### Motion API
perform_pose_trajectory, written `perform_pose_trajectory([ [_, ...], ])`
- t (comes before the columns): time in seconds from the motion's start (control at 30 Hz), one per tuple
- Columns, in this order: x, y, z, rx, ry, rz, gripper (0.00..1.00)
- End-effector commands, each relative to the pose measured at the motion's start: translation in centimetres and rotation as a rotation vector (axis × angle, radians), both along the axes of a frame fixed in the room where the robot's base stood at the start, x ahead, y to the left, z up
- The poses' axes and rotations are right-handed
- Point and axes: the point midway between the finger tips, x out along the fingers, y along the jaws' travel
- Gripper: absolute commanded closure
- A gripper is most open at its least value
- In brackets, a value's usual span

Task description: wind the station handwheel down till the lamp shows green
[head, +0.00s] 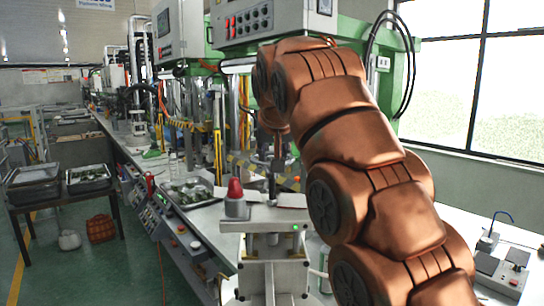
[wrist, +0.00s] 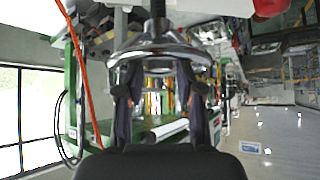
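The station (head: 275,262) is a white stand at the lower middle of the head view. A red lamp dome (head: 235,188) stands on its left side on a grey base. A dark upright post (head: 272,187) rises beside it. In the wrist view the chrome handwheel (wrist: 160,46) is close up, with a dark shaft above its middle. My gripper (wrist: 160,85) has its dark fingers apart at the near side of the wheel. I cannot tell whether they touch the rim. The lamp's red (wrist: 268,7) shows at the top right.
A long workbench (head: 205,222) with a metal tray (head: 190,192) of parts runs left behind the station. Green-framed machines (head: 178,35) stand behind. A side table (head: 62,197) with trays is at left. A grey device (head: 503,268) lies on the right bench. An orange cable (wrist: 85,75) hangs near the gripper.

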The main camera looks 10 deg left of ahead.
Motion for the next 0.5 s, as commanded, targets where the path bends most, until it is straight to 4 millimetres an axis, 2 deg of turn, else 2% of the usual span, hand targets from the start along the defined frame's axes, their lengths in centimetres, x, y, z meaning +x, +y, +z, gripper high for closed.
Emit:
perform_pose_trajectory([
  [0.2, 1.1, 0.3, -1.0, 0.001, -0.001, -0.001, 0.63],
  [0.5, 1.5, 0.4, -1.6, -0.001, 0.0, -0.001, 0.63],
])
